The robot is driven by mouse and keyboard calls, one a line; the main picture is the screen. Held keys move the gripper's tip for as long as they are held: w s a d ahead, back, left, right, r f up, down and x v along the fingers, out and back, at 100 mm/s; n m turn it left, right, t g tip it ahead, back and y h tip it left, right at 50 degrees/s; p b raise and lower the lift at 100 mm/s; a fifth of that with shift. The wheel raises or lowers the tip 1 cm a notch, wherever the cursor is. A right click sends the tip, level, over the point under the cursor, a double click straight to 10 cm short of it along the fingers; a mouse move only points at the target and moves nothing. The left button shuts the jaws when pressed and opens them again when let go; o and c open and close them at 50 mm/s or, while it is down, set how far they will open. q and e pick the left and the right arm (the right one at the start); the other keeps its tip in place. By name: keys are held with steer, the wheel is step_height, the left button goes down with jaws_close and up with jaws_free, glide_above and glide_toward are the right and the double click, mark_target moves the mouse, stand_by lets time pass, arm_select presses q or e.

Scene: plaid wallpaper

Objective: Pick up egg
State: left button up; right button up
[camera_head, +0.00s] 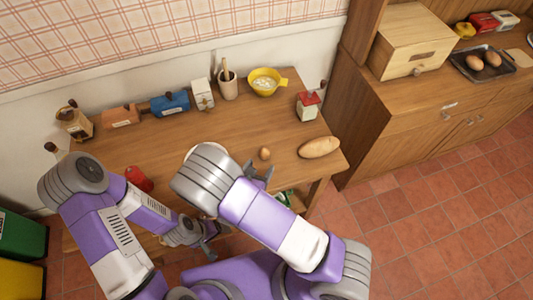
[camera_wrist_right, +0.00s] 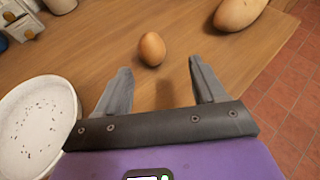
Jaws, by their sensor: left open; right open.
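A brown egg (camera_head: 265,153) rests on the wooden table (camera_head: 290,135), left of a bread loaf. In the right wrist view the egg (camera_wrist_right: 152,49) lies just beyond my fingertips, slightly left of the middle of the gap. My right gripper (camera_head: 262,172) is open and empty, close to the egg on its near side; its two fingers (camera_wrist_right: 155,80) point toward it without touching. My left gripper (camera_head: 210,236) is open and low at the near side of the table, away from the egg, partly hidden by my arms.
The bread loaf (camera_head: 319,147) lies right of the egg. A white speckled plate (camera_wrist_right: 40,125) is left of my right gripper. A yellow bowl (camera_head: 267,82), a mortar (camera_head: 228,85) and several small boxes line the back. A red-topped box (camera_head: 308,105) stands at the right edge.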

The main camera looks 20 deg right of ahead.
mark_target(263, 157)
steer(key=shift+w+a+f+n, duration=0.1)
steer(key=shift+w+a+n, duration=0.2)
steer(key=shift+n, duration=0.1)
steer(key=shift+w+d+f, duration=0.15)
steer(key=shift+w+d, duration=0.05)
steer(key=shift+w, duration=0.15)
steer(key=b+x, duration=0.1)
steer(key=x, duration=0.5)
steer(key=shift+w+f, duration=0.2)
steer(key=shift+f, duration=0.05)
steer(key=c, duration=0.8)
